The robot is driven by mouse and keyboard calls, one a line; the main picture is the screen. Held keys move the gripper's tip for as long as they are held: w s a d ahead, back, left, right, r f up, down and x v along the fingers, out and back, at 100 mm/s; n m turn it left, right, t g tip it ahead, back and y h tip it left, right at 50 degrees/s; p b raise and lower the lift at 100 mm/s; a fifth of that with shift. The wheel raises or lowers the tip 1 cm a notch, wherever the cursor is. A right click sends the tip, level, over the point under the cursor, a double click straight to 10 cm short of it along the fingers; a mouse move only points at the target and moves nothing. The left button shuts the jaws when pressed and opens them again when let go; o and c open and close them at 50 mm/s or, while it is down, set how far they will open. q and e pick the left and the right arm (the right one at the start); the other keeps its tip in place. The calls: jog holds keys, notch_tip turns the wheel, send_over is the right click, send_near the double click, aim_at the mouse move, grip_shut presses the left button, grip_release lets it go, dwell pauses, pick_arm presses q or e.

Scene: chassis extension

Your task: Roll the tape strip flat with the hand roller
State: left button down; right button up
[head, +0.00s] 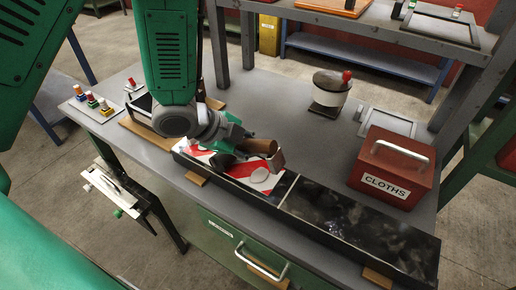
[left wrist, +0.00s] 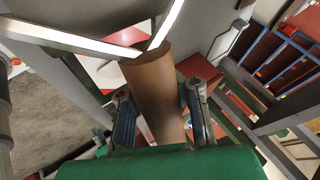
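My left gripper (head: 238,146) is shut on the brown handle of the hand roller (head: 262,147), above the long dark chassis part (head: 350,218). The roller's metal frame (head: 278,160) points right; I cannot tell whether its roller touches the surface. The red-and-white striped tape strip (head: 233,172) lies on the left part of the chassis, partly hidden by my gripper. A pale round patch (head: 260,175) shows on it. In the left wrist view the handle (left wrist: 155,95) stands between my two fingers (left wrist: 160,106), with metal frame bars beyond it. My right gripper is not in view.
A red CLOTHS box (head: 394,168) stands at the right on the grey bench (head: 300,110). Small coloured items (head: 92,101) lie at the left. A raised shelf (head: 400,35) crosses the back.

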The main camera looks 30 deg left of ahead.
pick_arm(q)
jog(key=shift+w+a+p, duration=0.1)
jog(key=shift+a+p, duration=0.4)
jog(key=shift+a, duration=0.8)
jog(key=shift+w+a+f+p, duration=0.15)
jog(key=shift+a+p, duration=0.35)
jog(key=shift+a, duration=1.15)
jog(key=shift+w+a+p, duration=0.15)
jog(key=shift+a+p, duration=0.55)
jog(key=shift+a, duration=0.8)
jog(key=shift+s+d, duration=0.2)
jog(key=shift+d, duration=1.35)
jog(key=shift+s+d, duration=0.1)
jog(key=shift+d, duration=1.45)
jog(key=shift+s+d+f+b, duration=0.15)
jog(key=shift+d+b, duration=0.2)
jog(key=shift+d, duration=1.2)
jog(key=shift+s+d+f, duration=0.1)
jog(key=shift+s+d, duration=0.1)
jog(key=shift+d, duration=2.05)
jog(key=shift+s+d, duration=0.15)
jog(key=shift+d, duration=2.05)
